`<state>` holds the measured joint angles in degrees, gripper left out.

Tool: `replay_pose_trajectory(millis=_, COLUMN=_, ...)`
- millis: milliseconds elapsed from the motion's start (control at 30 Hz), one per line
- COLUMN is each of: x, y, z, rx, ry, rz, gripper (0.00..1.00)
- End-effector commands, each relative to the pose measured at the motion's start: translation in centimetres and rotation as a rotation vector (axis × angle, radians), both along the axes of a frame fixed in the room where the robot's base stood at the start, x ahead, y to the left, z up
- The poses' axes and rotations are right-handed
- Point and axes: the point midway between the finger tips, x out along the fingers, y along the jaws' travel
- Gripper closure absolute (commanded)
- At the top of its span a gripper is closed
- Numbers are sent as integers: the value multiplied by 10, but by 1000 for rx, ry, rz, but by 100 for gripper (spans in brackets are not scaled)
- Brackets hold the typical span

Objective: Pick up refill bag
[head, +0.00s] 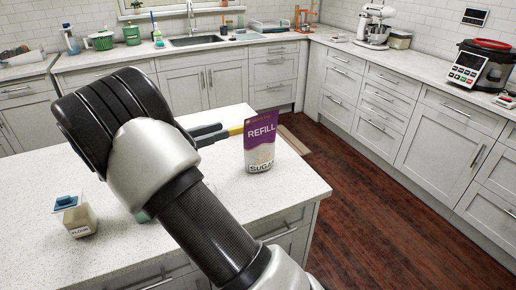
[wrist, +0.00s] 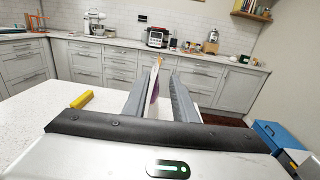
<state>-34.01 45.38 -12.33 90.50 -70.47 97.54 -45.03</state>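The refill bag (head: 262,145), purple above and pale below with "REFILL" and "SUGAR" on it, stands upright on the white island near its right edge. My gripper (head: 226,132) is low over the island, left of the bag, its fingers pointing toward it. In the wrist view, the fingers of my gripper (wrist: 163,76) are apart. The bag (wrist: 154,84) shows nearly edge-on in the gap between them, closer to the left finger. I see no firm contact; how deep the bag sits between the fingers is hard to tell.
A flour container (head: 75,216) with a blue lid stands at the island's left front. A yellow object (wrist: 82,99) lies on the island left of my fingers. Wooden floor (head: 375,205) lies beyond the island's right edge. Counters with appliances line the walls.

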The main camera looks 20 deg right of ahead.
Motion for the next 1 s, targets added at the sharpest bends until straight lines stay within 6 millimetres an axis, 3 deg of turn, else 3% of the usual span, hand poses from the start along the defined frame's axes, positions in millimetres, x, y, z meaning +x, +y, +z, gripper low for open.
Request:
replay_pose_trajectory(millis=300, x=6, y=-71, z=-1, rx=3, ry=1, rz=-5, gripper=75)
replay_pose_trajectory(millis=433, x=9, y=-87, z=0, rx=3, ry=-1, rz=-3, gripper=75)
replay_pose_trajectory(millis=667, x=11, y=-99, z=0, rx=3, ry=-1, rz=-2, gripper=75)
replay_pose_trajectory(millis=1000, x=19, y=-143, z=3, rx=4, ry=-1, rz=-3, gripper=75)
